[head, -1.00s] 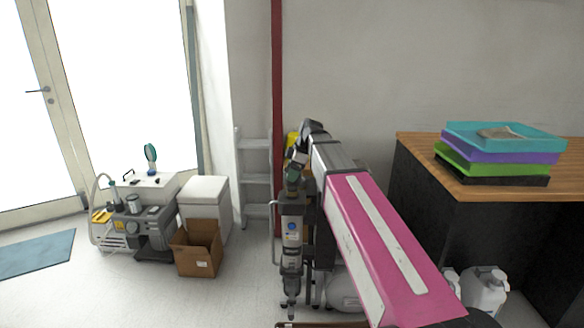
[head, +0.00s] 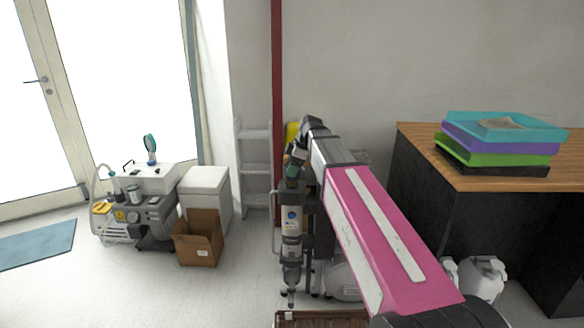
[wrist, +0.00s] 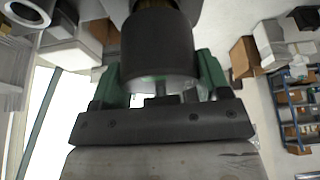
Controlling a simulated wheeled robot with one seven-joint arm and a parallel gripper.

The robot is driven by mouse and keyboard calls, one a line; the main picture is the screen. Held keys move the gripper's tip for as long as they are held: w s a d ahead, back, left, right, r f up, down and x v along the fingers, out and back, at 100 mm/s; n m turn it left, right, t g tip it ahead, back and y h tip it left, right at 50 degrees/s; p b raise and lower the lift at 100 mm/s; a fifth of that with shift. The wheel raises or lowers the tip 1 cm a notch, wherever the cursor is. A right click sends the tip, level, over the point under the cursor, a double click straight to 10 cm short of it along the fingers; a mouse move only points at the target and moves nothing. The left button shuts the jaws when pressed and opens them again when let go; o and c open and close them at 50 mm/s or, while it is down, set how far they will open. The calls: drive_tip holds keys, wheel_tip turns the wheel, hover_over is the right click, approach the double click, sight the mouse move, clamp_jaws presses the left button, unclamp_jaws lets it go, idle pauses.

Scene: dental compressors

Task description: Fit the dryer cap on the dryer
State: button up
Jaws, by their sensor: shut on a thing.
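The dryer (head: 291,222) is an upright grey cylinder with a label and a narrower lower end, left of my arm in the head view. My gripper (head: 293,172) is at its top end. In the wrist view the green fingers of my gripper (wrist: 160,82) are shut on a dark round cap, the dryer cap (wrist: 157,45). A light grey surface shows just beyond the cap at the top edge. The cap is mostly hidden in the head view, and I cannot tell whether it is seated on the dryer or just above it.
A brown tray (head: 320,319) lies at the bottom edge. A wooden-topped counter (head: 510,178) with stacked coloured trays (head: 500,140) stands right. A red post (head: 278,90) and grey shelf (head: 255,170) stand behind. A cardboard box (head: 198,240) is left on open floor.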

drive_tip(key=shift+f, duration=1.7)
drive_tip(key=o, duration=1.1)
drive_tip(key=shift+c, duration=0.2)
drive_tip(key=v, duration=1)
drive_tip(key=shift+d+r, duration=0.2)
drive_tip(key=shift+r, duration=0.15)
